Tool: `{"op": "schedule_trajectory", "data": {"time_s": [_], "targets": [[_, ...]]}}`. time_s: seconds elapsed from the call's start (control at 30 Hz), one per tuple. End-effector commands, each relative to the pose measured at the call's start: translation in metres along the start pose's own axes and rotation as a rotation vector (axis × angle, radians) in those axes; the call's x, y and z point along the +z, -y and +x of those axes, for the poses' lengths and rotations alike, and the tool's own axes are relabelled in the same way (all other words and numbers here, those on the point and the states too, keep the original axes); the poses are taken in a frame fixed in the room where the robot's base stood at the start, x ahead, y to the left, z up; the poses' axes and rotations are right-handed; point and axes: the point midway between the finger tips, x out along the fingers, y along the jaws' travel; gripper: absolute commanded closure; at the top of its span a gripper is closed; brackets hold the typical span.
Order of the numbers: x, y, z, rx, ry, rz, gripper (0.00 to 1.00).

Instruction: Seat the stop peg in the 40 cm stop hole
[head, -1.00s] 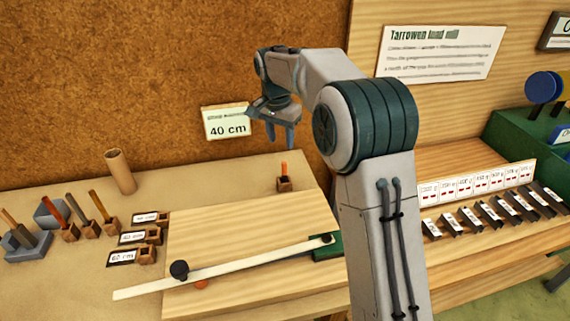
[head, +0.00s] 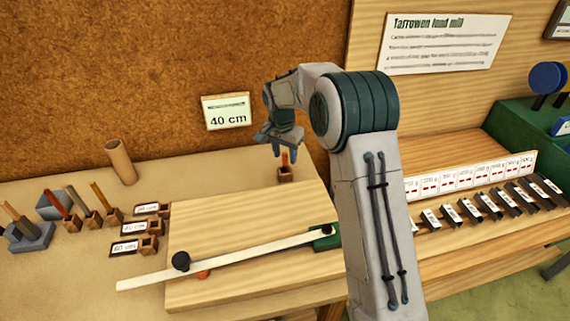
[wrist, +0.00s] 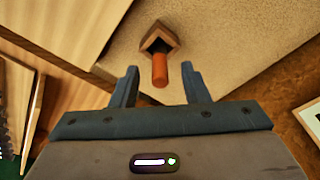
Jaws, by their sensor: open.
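The orange stop peg (head: 285,158) stands upright in a small wooden block (head: 286,174) at the back of the table. In the wrist view the peg (wrist: 160,70) lies between the fingers and its block (wrist: 159,38) is just beyond. My gripper (head: 285,150) is open over the peg, one finger on each side (wrist: 160,85), with gaps between peg and fingers. A wall card (head: 227,112) reads 40 cm.
A long pale bar (head: 240,255) with a black knob (head: 181,261) lies across the wooden board (head: 240,215). A cardboard tube (head: 121,162) and several coloured sticks in blocks stand at the left. Several dark labelled pieces (head: 490,207) line the right side.

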Motion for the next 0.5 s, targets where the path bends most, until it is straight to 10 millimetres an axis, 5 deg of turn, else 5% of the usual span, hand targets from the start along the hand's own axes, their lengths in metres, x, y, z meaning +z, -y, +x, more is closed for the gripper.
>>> {"op": "schedule_trajectory", "data": {"time_s": [0.2,0.43,0.5], "targets": [[-0.001,0.000,0.023,0.001,0.001,0.000,0.59],[-0.001,0.000,0.025,-0.001,-0.001,0.000,0.59],[-0.001,0.000,0.025,-0.001,-0.001,0.000,0.75]]}}
